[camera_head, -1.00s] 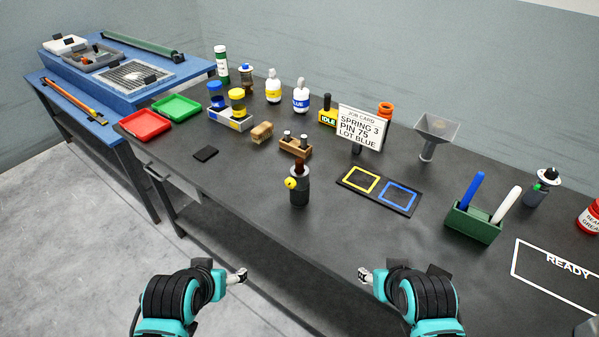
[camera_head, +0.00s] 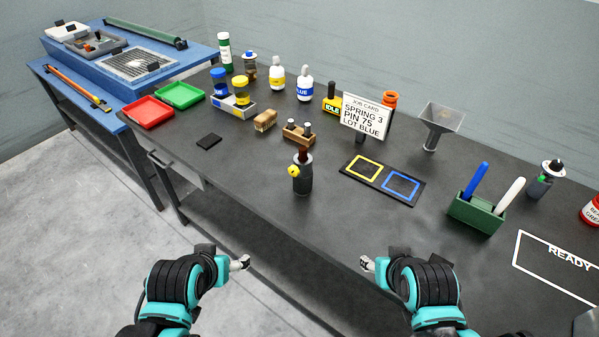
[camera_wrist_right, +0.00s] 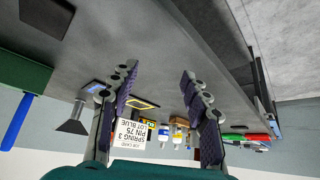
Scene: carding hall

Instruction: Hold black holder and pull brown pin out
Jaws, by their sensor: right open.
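The black holder (camera_head: 303,182) stands upright on the dark bench near its front edge. The brown pin (camera_head: 302,156) sticks up from its top through a pale collar, and a yellow knob (camera_head: 293,171) is on its left side. My left gripper (camera_head: 243,263) is in front of the bench edge, left of and nearer than the holder; its opening cannot be made out.
Behind the holder are a wooden block with pegs (camera_head: 299,134) and a job card (camera_head: 365,117). A black mat with yellow and blue squares (camera_head: 346,177) lies to the right, then a green box (camera_head: 474,215). A black pad (camera_head: 208,140) lies left. Bench around the holder is clear.

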